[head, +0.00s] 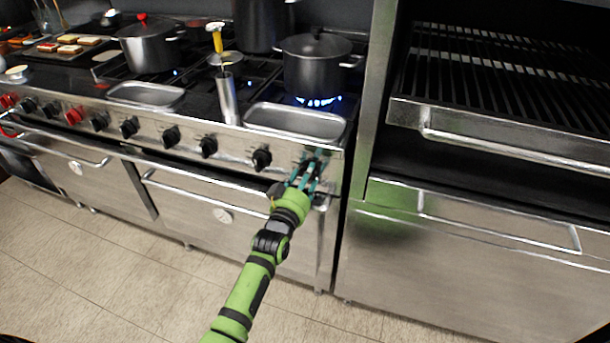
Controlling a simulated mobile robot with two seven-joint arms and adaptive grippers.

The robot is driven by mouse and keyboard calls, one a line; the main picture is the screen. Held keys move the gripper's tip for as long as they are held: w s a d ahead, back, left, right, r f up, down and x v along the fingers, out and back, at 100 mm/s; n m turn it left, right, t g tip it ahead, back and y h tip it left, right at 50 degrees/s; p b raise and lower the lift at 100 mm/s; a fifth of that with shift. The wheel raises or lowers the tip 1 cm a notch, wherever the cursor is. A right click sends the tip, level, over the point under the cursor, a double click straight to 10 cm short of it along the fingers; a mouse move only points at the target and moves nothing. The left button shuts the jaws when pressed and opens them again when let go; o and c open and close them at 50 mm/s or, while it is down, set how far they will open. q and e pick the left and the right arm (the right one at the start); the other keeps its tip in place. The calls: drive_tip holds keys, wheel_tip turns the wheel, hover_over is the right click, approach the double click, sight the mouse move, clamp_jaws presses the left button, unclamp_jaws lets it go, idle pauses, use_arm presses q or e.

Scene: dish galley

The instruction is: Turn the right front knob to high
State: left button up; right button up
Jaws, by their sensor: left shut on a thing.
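The stove's front panel (232,146) carries a row of knobs. My left gripper (311,166), with teal fingers, is at the far right end of this panel. It is shut on the right front knob, which the fingers largely hide, so its pointer angle cannot be read. Blue flames (316,101) burn under the dark lidded pot (317,66) on the right front burner. The nearest uncovered black knob (262,158) is just left of the gripper. My right gripper is not in view.
A shallow metal tray (296,122) lies on the stove's front edge above the gripper. A metal cylinder (228,98) stands left of it. An oven handle (205,189) runs below the knobs. A grill unit (490,145) stands close on the right.

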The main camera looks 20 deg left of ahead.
use_arm(q)
drive_tip(key=shift+w+r+n, duration=0.1)
drive_tip(key=shift+r+n, duration=0.2)
drive_tip(key=shift+n, duration=0.3)
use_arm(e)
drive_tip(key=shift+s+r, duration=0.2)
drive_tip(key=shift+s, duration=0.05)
use_arm(q)
drive_tip(key=o, duration=1)
drive_tip(key=shift+o, duration=0.9)
drive_tip(key=shift+f, duration=0.15)
drive_tip(key=shift+s+f, duration=0.15)
drive_tip(key=shift+s, duration=0.3)
drive_tip(key=s, duration=1.1)
drive_tip(key=shift+a, duration=0.2)
